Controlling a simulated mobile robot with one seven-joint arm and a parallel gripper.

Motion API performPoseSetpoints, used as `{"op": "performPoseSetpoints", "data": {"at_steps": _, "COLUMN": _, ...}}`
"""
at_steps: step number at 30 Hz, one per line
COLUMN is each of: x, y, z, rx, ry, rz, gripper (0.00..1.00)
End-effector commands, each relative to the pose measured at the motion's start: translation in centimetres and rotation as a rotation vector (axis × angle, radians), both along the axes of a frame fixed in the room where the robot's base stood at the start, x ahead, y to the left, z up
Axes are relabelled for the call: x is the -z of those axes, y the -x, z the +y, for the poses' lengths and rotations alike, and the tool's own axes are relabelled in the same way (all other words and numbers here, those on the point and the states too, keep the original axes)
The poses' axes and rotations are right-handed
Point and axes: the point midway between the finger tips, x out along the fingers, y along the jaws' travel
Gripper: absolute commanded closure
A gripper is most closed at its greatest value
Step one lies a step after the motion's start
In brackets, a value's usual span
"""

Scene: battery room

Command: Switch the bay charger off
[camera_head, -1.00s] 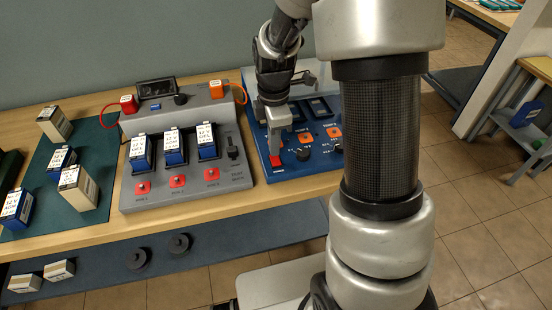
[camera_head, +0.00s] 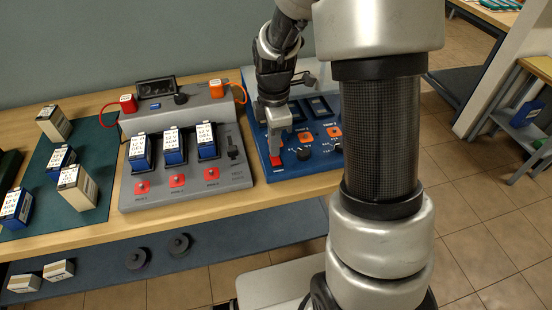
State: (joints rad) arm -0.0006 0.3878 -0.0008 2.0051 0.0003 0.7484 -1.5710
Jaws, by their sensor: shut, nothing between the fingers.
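A blue charger unit (camera_head: 309,165) with dark slots, orange buttons and black knobs sits on the wooden bench. A red switch (camera_head: 277,162) is at its front left corner. My gripper (camera_head: 275,154) points down, shut and empty, with its fingertips right at the back edge of this red switch. I cannot tell whether they touch it or which way the switch is set. My wrist and arm hide part of the blue unit's back and right side.
Left of it stands a grey unit (camera_head: 236,178) with several battery packs in slots, red buttons, a black lever and red and orange plugs. A green mat (camera_head: 94,154) holds loose batteries. A shelf (camera_head: 221,235) runs below the bench.

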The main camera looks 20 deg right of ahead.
Motion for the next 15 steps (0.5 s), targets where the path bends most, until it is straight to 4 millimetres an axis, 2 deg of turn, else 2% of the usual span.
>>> {"op": "performPoseSetpoints", "data": {"at_steps": 15, "x": 0.86, "y": 0.02, "z": -0.01, "rx": 0.000, "ry": 0.000, "rz": 0.001, "gripper": 1.00}}
